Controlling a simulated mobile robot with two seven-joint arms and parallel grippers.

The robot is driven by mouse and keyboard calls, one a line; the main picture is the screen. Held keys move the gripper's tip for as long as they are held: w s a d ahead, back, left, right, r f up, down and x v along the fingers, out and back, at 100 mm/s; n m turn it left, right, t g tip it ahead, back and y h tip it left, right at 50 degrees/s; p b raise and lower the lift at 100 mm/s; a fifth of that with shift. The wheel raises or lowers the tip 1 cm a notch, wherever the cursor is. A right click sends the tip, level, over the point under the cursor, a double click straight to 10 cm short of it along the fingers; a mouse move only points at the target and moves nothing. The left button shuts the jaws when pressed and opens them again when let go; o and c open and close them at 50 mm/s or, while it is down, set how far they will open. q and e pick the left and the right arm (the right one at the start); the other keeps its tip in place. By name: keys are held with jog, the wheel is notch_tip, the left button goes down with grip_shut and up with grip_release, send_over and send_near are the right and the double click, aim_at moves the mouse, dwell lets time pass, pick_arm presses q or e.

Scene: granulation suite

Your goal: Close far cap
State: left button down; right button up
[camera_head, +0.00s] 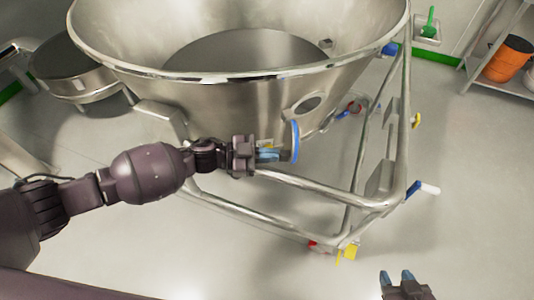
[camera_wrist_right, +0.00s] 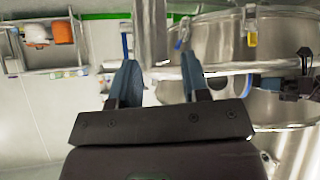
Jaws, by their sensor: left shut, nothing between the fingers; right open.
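A large steel bowl (camera_head: 235,85) sits in a tubular frame, with an oval opening (camera_head: 308,104) in its lower wall. A round blue cap (camera_head: 295,142) stands edge-on just below that opening, swung away from it. My left gripper (camera_head: 268,155) is shut and empty, its blue fingertips close to the left of the cap; I cannot tell whether they touch. My right gripper (camera_head: 397,278) is open and empty at the lower right, apart from the frame. Its blue fingers also show in the right wrist view (camera_wrist_right: 160,80).
The tubular frame (camera_head: 340,193) runs below and right of the bowl. Small red and blue parts (camera_head: 350,108) show behind it. A blue-and-white handle (camera_head: 424,188) sticks out right. A shelf with an orange container (camera_head: 508,58) stands at upper right. Floor is clear at right.

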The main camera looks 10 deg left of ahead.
aim_at(290, 160)
pick_arm(q)
jog(key=shift+d, duration=0.1)
jog(key=shift+s+d+n+t+p, duration=0.2)
jog(key=shift+d+n+t+p, duration=0.15)
jog(key=shift+d+n+t, duration=0.35)
jog(key=shift+s+d+f+n+t, duration=0.1)
jog(key=shift+d+n+t, duration=0.5)
jog(key=shift+t, duration=0.6)
jog(key=shift+d+f+t+y+p, duration=0.15)
jog(key=shift+d+t, duration=0.05)
jog(key=shift+d, duration=0.35)
jog(key=shift+d+f+t+y+p, duration=0.15)
jog(key=shift+d+t, duration=0.05)
jog(key=shift+d, duration=0.35)
